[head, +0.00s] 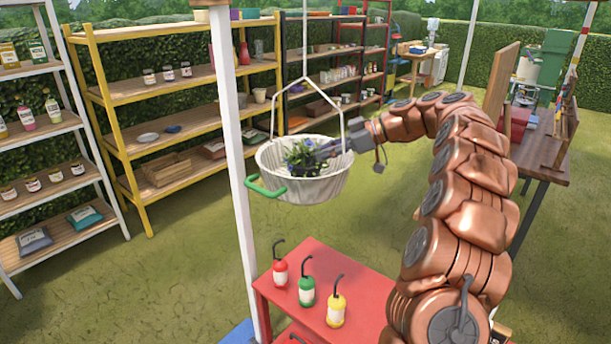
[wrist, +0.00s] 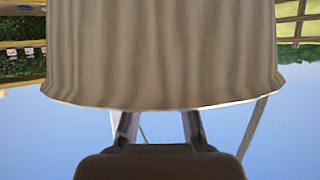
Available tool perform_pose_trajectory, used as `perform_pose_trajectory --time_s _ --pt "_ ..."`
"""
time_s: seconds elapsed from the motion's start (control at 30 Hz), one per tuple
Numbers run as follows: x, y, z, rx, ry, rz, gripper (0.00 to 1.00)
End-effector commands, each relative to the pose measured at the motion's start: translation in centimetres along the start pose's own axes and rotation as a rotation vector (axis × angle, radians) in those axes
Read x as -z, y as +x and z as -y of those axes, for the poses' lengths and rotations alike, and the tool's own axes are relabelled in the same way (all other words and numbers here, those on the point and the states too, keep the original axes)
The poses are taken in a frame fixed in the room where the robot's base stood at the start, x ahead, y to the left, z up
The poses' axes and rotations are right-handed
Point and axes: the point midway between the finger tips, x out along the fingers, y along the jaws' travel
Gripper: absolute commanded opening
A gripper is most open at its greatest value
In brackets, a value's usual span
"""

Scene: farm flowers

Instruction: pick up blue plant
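The blue plant (head: 302,157) has green leaves and small blue flowers and sits in a pale hanging basket (head: 320,187). My gripper (head: 330,149) reaches over the basket's right rim, with its fingers at the plant's right side. In the wrist view the outside of the basket (wrist: 160,55) fills the upper middle. Two fingers of my gripper (wrist: 159,125) show spread apart below it and pass behind the rim. The fingertips and plant are hidden there, so whether the fingers hold the plant cannot be told.
The basket hangs on thin white rods beside a white post (head: 233,150). A green handle (head: 266,188) lies at its left. Shelves line the left and back; open grass lies between.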

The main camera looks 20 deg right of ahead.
Motion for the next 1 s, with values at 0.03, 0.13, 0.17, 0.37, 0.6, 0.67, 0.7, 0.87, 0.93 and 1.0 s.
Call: perform_pose_trajectory --time_s 0.03,0.13,0.17,0.37,0.6,0.67,0.7,0.87,0.93,1.0 --pt "0.1 0.4 0.1 0.003 0.002 0.000 0.20" --pt "0.1 1.5 0.2 0.007 0.004 -0.001 0.20" --pt "0.1 1.8 0.2 0.005 0.005 0.000 0.20" --pt "0.0 4.0 0.1 0.005 0.004 0.000 0.20" --pt "-0.1 4.3 0.1 0.001 0.003 0.000 0.20" --pt "-0.1 4.3 0.1 0.001 0.003 0.000 0.16" --pt "-0.1 4.3 0.1 0.001 0.003 0.000 0.11" --pt "-0.1 4.3 0.1 0.001 0.003 0.000 0.00" --pt "-0.1 4.3 0.1 0.001 0.003 0.000 0.00" --pt "-0.1 4.3 0.1 0.001 0.003 0.000 0.00"
